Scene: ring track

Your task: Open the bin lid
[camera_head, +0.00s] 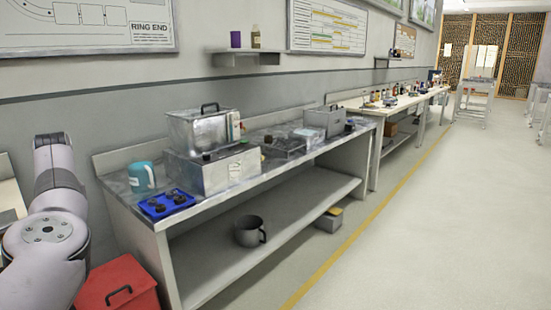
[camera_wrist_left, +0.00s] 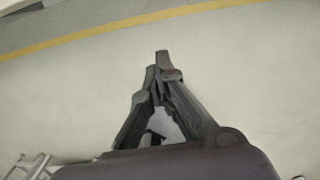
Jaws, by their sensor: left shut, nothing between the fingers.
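A red bin (camera_head: 115,284) stands on the floor at the lower left of the head view, beside the near end of the workbench. Its red lid has a dark handle (camera_head: 119,293) and looks closed. The bin's lower part is cut off by the picture edge, and my arm is close to its left side. My left gripper (camera_wrist_left: 164,66) shows in the left wrist view, shut and empty above bare floor. The bin does not show there. In the head view only my left arm's links show, not its gripper. My right gripper is in neither view.
The workbench (camera_head: 216,196) carries a teal mug (camera_head: 141,177), a blue tray (camera_head: 166,204) and metal boxes. A grey pot (camera_head: 249,231) sits on its lower shelf.

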